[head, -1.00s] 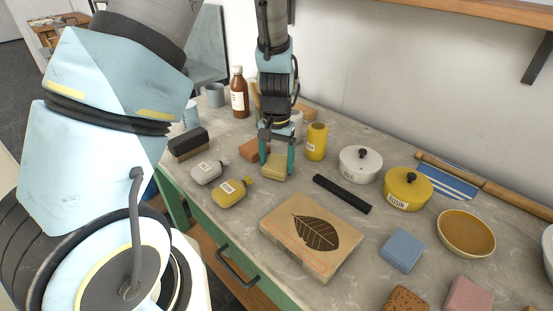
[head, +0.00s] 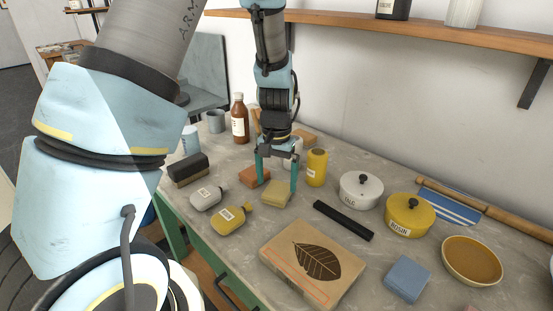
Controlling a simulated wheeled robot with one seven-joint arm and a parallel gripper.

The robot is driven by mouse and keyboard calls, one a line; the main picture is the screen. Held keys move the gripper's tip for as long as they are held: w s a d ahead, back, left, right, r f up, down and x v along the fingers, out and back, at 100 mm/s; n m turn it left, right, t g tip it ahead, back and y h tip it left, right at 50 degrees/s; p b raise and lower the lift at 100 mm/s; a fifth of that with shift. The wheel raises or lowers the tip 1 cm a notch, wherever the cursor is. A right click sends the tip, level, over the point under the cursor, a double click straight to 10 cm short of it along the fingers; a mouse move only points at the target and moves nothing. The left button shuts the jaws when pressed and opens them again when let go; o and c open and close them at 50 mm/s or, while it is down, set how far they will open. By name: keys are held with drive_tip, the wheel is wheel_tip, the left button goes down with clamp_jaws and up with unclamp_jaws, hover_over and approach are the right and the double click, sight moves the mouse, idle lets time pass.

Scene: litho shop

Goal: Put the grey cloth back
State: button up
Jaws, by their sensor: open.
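I cannot make out a grey cloth in the head view. My gripper (head: 276,183) points down over the bench, open and empty. Its two teal fingers stand apart, just above and behind a small yellow block (head: 276,194) that lies on the bench top. A blue and white striped cloth (head: 447,208) lies flat at the right, partly under a wooden rolling pin.
The grey bench (head: 385,238) is crowded. Near my gripper are an orange block (head: 254,175), a yellow jar (head: 316,168), yellow and grey bottles, and a dark brush (head: 188,170). A leaf-printed block (head: 314,262) lies in front. Lidded pots (head: 361,190) stand right.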

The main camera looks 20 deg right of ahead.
sight(276, 191)
wheel_tip(276, 191, up, 9)
drive_tip(key=b, duration=0.2)
drive_tip(key=s+a+n+t, duration=0.1)
drive_tip(key=s+a+n, duration=0.2)
drive_tip(key=a, duration=2.2)
drive_tip(key=n, duration=0.3)
drive_tip(key=shift+s+f+n+t, duration=0.2)
drive_tip(key=shift+f+n+t, duration=0.1)
drive_tip(key=shift+f+n, duration=0.1)
drive_tip(key=shift+w, duration=0.1)
